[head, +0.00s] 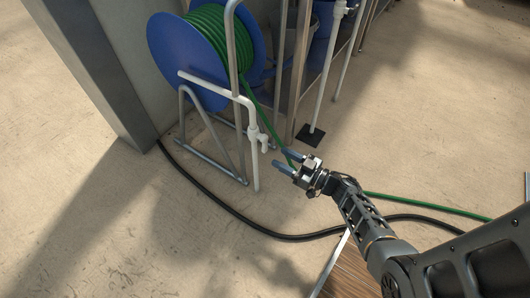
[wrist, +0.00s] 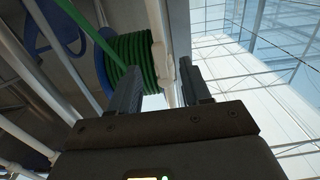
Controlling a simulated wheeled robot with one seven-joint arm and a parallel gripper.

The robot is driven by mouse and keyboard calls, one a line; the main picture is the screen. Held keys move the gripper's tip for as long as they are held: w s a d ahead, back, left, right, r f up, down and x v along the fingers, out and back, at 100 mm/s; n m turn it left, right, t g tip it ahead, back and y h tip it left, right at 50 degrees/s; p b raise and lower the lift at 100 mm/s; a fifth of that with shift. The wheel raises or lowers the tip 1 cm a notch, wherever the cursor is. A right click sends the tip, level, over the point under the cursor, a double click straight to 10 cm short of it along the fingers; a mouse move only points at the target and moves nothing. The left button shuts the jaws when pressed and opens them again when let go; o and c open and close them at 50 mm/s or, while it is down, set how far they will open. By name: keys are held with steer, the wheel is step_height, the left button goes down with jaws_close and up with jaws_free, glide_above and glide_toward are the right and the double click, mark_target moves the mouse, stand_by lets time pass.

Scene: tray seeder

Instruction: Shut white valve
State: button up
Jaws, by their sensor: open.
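The white valve (head: 262,141) sits on a thin upright white pipe (head: 253,165) in front of a hose reel. My gripper (head: 283,159) is open and empty, just below and to the right of the valve in the head view, apart from it. In the wrist view, my gripper (wrist: 160,82) has its two dark fingers spread. A white pipe with a fitting (wrist: 160,55) shows between and beyond the fingers. I cannot tell the exact angle of the valve's handle.
A blue reel (head: 190,62) with green hose (head: 225,35) stands on a grey metal frame (head: 213,140) behind the valve. A black hose (head: 220,206) curves across the floor. Another white pipe (head: 327,85) stands farther back. Open floor lies at the left.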

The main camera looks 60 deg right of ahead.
mark_target(267, 150)
steer(key=w+b, duration=0.1)
steer(key=w, duration=0.5)
steer(key=shift+a, duration=0.1)
jaws_close()
stand_by(0.3)
